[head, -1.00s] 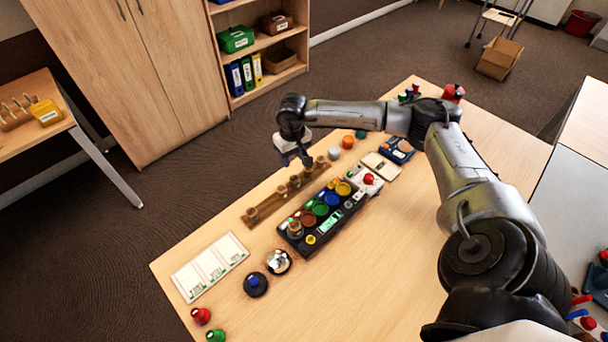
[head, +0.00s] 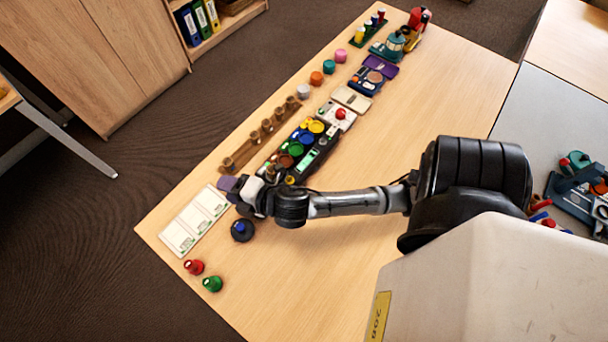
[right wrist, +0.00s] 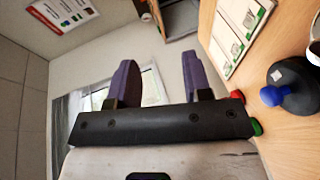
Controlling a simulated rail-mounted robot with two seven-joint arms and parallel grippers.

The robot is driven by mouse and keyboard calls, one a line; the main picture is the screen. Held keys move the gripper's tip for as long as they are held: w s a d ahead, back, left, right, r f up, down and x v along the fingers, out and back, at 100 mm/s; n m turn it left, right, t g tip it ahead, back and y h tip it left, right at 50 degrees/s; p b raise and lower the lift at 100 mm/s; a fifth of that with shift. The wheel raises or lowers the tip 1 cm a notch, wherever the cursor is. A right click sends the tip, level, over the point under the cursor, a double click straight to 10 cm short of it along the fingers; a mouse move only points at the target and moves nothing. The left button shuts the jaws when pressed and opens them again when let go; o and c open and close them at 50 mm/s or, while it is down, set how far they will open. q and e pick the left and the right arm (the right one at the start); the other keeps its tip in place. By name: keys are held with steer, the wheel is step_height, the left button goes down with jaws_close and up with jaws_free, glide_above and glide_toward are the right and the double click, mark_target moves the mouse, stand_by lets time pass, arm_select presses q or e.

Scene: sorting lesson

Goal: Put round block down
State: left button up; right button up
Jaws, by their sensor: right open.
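My right gripper (head: 230,186) is open above the near end of the table, beside the white card strip. In the right wrist view its purple fingers (right wrist: 158,65) stand apart with nothing between them. No round block is in its grasp. Round pieces in yellow (head: 316,127), blue (head: 306,137), green (head: 295,149) and brown (head: 285,160) sit on the black device (head: 318,160). Loose round blocks in white (head: 303,91), orange (head: 316,78), teal (head: 328,66) and pink (head: 341,55) stand in a row farther back. My left gripper is out of view.
A white three-panel card (head: 196,222) lies beside the gripper. A black base with a blue knob (head: 242,231) is close to my wrist. Red (head: 194,267) and green (head: 212,284) pieces stand near the front edge. A wooden peg strip (head: 240,155) lies behind the device.

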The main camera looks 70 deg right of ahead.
steer(key=s+f+m+g, duration=0.2)
steer(key=s+m, duration=0.1)
steer(key=s+f+m+g, duration=0.2)
steer(key=s+m, duration=0.1)
steer(key=s, duration=0.1)
steer(key=s+f+m+g, duration=0.3)
steer(key=shift+s+m+h, duration=0.3)
steer(key=shift+s+h, duration=0.05)
steer(key=shift+h, duration=0.05)
steer(key=s+m+g, duration=0.1)
steer(key=s, duration=0.2)
steer(key=s+a+f+m+g+y, duration=0.1)
steer(key=s+m+g, duration=0.1)
steer(key=s, duration=0.1)
steer(key=s+a+f+m+g, duration=0.1)
steer(key=s, duration=0.2)
steer(key=shift+s+a+f+m+g+y, duration=0.1)
steer(key=shift+s+a+m+g+y, duration=0.1)
steer(key=shift+m+g+y, duration=0.1)
steer(key=shift+w, duration=0.1)
